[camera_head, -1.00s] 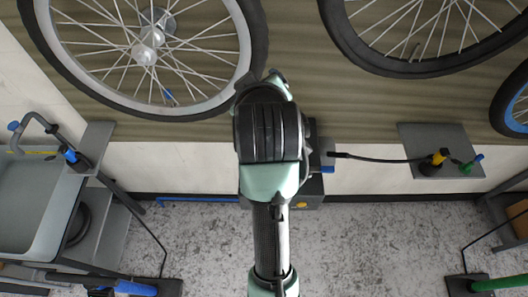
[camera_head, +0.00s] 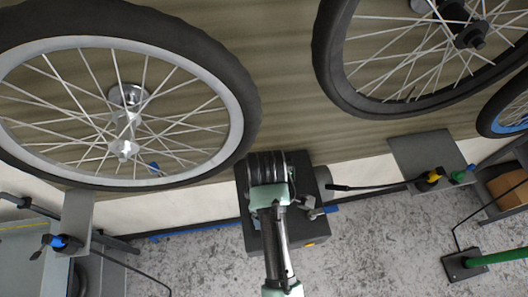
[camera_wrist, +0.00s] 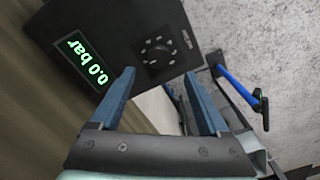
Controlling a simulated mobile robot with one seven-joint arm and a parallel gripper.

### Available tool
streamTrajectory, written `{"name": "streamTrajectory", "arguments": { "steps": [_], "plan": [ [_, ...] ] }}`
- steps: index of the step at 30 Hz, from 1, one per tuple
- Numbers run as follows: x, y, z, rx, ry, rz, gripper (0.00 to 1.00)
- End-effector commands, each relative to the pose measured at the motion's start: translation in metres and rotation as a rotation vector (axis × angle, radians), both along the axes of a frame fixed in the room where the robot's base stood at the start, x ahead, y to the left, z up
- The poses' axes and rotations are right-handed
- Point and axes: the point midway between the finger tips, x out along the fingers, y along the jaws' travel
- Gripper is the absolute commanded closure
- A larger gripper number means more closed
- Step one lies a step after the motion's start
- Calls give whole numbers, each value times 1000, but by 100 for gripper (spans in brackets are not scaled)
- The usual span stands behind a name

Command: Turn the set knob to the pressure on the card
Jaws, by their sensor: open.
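A dark box (camera_wrist: 110,35) fills the upper left of the wrist view. Its green lit display (camera_wrist: 86,62) reads 0.0 bar. To the right of the display is a round black set knob (camera_wrist: 158,53) ringed by pale dots, with small lettering beside it. My gripper (camera_wrist: 160,74) is open, its two blue-grey fingers apart on either side below the knob, with nothing between them. In the head view the same box (camera_head: 300,165) stands below the wheels, partly covered by my arm; the fingers are hidden there. I cannot make out the card.
A blue-handled lever (camera_wrist: 238,86) is right of the box in the wrist view. In the head view, spoked wheels (camera_head: 228,72) (camera_head: 340,75) hang above the box. A grey plate (camera_head: 420,152) with a hose and yellow and green fittings is at right. Speckled floor is open below.

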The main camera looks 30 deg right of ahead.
Motion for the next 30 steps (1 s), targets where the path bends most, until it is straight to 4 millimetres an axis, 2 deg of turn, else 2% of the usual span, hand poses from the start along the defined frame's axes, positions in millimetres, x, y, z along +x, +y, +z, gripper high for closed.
{"name": "streamTrajectory", "arguments": {
  "steps": [6,12,18,26,30],
  "plan": [
    [0,0,-46,1,2,-1,21],
    [0,0,-74,0,0,-1,21],
    [1,0,-84,-1,-3,-1,21],
    [1,0,-85,-1,-3,-1,21],
    [1,0,-85,-1,-3,-1,44]
  ]
}}
